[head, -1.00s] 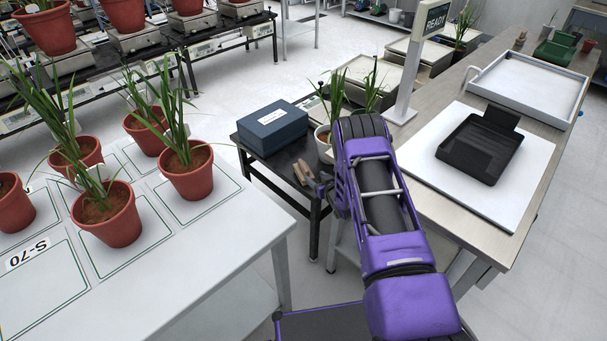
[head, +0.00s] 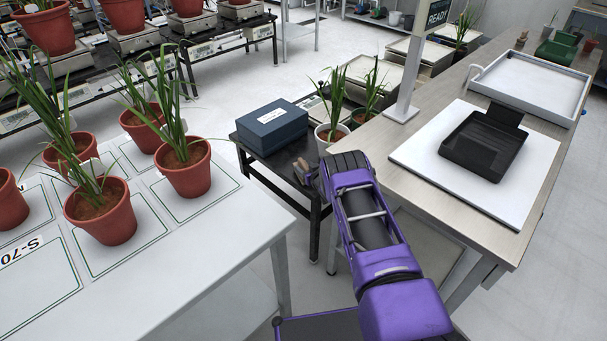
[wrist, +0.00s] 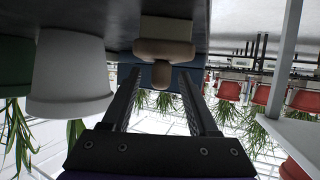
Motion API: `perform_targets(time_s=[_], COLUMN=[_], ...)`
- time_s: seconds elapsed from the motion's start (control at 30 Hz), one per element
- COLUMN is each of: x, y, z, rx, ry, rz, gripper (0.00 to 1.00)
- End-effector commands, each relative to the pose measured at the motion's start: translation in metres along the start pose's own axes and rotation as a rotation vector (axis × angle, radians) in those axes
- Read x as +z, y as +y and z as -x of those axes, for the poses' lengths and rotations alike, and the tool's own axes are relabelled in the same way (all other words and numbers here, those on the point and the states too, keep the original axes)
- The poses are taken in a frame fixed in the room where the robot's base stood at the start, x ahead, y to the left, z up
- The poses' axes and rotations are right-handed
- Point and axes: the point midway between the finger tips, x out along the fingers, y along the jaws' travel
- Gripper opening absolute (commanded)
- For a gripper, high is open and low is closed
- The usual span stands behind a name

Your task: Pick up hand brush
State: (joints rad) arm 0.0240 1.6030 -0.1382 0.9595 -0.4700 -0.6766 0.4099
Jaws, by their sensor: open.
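The hand brush (head: 301,168), with a brown wooden handle, lies on the small black table (head: 262,147) near its front right edge, partly hidden behind my arm in the head view. In the wrist view, which looks upside down, the hand brush (wrist: 163,48) shows its light wooden body and rounded handle end on the dark tabletop. My gripper (wrist: 160,80) is open and empty. Its two fingers point toward the brush, with the handle end between the fingertip lines; I cannot tell how far off it is. In the head view the fingers are hidden by my arm.
A dark blue box (head: 272,126) stands behind the brush. A white table with terracotta pots (head: 187,172) is at left; a bench with a black tray (head: 481,145) is at right.

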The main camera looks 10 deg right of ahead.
Motion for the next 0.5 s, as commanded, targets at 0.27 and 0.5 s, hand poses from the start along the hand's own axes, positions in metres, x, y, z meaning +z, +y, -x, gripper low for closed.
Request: perform_targets(time_s=[0.27,0.5], x=[-0.0007,-0.0006], y=[0.0000,0.0001], z=[-0.0055,-0.0053], rx=[0.000,0.000], ry=[0.000,0.000], rz=[0.000,0.000], gripper=[0.60,0.31])
